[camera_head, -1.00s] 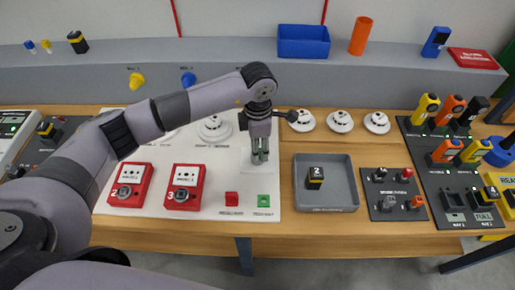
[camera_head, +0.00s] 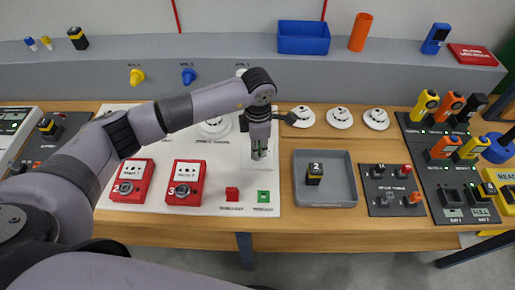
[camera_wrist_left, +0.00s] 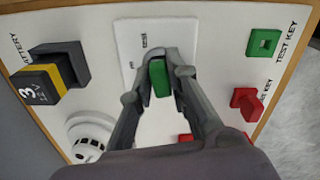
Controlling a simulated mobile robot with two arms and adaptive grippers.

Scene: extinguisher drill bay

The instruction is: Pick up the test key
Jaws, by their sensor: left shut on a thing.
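My left gripper (camera_head: 260,153) is over the white board, its fingers pointing down at a white plate. In the left wrist view my left gripper (camera_wrist_left: 160,85) is shut on a small green block, the test key (camera_wrist_left: 159,77). The key's lower end is near the plate marked TEST (camera_wrist_left: 133,45); I cannot tell whether it touches it. A green square holder (camera_wrist_left: 263,42) with a dark opening, labelled TEST KEY, is on the board; it also shows in the head view (camera_head: 263,197). A red block (camera_wrist_left: 247,103) stands beside it. My right gripper is not in view.
Two red call points (camera_head: 183,183) (camera_head: 133,181) are on the board's front. In the wrist view, a battery (camera_wrist_left: 50,77) is at left.

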